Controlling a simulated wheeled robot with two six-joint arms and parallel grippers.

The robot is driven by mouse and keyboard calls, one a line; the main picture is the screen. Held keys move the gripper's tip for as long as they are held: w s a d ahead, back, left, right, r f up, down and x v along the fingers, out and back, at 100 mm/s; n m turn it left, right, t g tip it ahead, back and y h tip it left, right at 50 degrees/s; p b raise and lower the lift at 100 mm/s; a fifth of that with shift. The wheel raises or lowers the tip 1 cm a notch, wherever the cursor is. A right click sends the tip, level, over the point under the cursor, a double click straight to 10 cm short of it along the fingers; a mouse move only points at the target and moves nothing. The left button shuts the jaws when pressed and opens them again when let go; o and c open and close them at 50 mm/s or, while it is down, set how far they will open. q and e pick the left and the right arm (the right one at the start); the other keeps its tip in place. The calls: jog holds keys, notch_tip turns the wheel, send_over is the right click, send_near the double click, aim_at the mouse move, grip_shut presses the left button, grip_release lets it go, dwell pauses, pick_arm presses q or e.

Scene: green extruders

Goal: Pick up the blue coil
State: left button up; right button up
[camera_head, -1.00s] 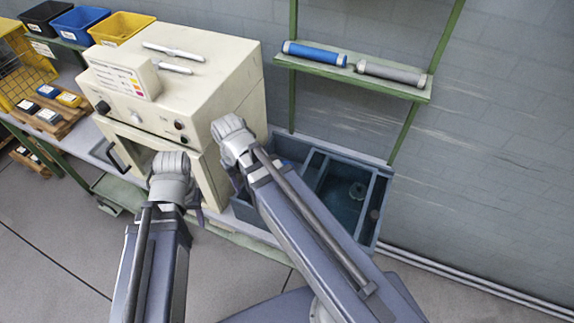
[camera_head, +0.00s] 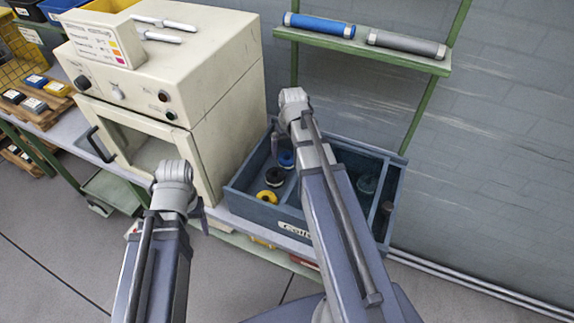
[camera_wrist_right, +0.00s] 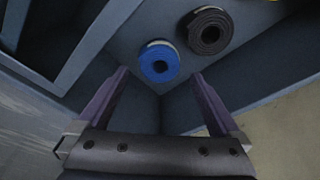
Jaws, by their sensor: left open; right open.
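The blue coil (camera_head: 286,158) lies in the left compartment of the blue-grey divided crate (camera_head: 262,213), behind a black coil (camera_head: 274,177) and a yellow coil (camera_head: 267,197). In the right wrist view the blue coil (camera_wrist_right: 160,62) lies just beyond and between the fingertips, beside the black coil (camera_wrist_right: 208,30). My right gripper (camera_wrist_right: 160,76) is open and empty, above the compartment; in the head view my own wrist partly hides it. My left gripper (camera_head: 203,215) is open, in front of the beige oven, mostly hidden behind its wrist.
A beige oven (camera_head: 205,85) stands directly left of the crate. The crate's walls and dividers surround the coils. A green shelf (camera_head: 385,53) above holds a blue tube (camera_head: 320,25) and a grey tube (camera_head: 405,43). Bins and a pallet stand at the far left.

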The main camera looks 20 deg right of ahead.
aim_at(287, 158)
jog(key=shift+w+f+b, duration=0.2)
jog(key=shift+f+b, duration=0.75)
jog(key=shift+f, duration=0.1)
jog(key=shift+w+f+b, duration=0.15)
jog(key=shift+f+b, duration=0.75)
jog(key=shift+f, duration=0.1)
jog(key=shift+w+f+b, duration=0.2)
jog(key=shift+f+b, duration=0.75)
jog(key=shift+f, duration=0.1)
jog(key=shift+r, duration=0.1)
jog(key=c, duration=1.4)
notch_tip(287, 158, up, 10)
jog(key=p, duration=1)
